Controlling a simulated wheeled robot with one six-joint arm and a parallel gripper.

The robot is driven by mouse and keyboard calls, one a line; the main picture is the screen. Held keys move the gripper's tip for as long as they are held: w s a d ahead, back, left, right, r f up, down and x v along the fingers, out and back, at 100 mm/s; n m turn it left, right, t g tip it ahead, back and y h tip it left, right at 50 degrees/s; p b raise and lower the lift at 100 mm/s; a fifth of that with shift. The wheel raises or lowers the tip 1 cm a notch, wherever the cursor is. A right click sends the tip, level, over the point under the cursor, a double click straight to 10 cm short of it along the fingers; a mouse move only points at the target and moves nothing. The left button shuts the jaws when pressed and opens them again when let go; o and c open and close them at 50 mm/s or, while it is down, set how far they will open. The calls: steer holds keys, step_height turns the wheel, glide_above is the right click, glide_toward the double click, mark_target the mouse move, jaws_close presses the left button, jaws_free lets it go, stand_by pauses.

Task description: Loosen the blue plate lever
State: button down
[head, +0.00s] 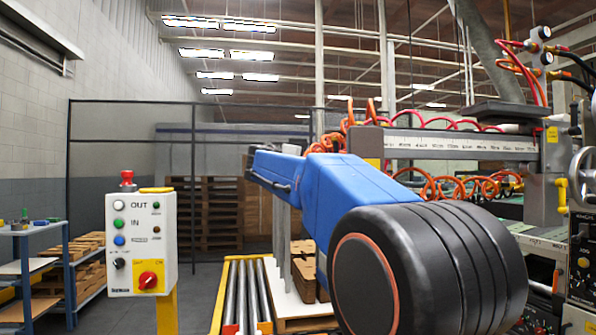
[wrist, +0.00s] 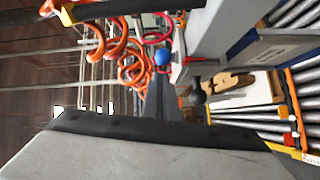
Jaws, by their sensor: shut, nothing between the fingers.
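In the wrist view a small round blue knob (wrist: 162,57), which looks like the end of the blue plate lever, is near the middle of the picture. My gripper (wrist: 159,82) shows as a dark narrow wedge rising from the lower edge. It is shut and empty, with its tip just below the blue knob in the picture. I cannot tell whether they touch. The lever's shaft is not clear. In the head view my blue arm reaches away, and I cannot make out the knob or the gripper's fingers.
A black ball knob (wrist: 197,91) is close by on the right in the wrist view. Orange coiled hoses (wrist: 125,50) hang to the left. In the head view a ruled grey beam (head: 460,147) is at the right, and a control box (head: 141,243) stands at the left.

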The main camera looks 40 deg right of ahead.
steer(key=shift+s+d+f, duration=0.15)
steer(key=shift+s+d, duration=0.15)
steer(key=shift+s, duration=0.15)
steer(key=shift+s, duration=0.1)
steer(key=shift+s+d, duration=0.2)
steer(key=shift+s, duration=0.35)
steer(key=shift+s+d, duration=0.2)
steer(key=shift+s, duration=0.3)
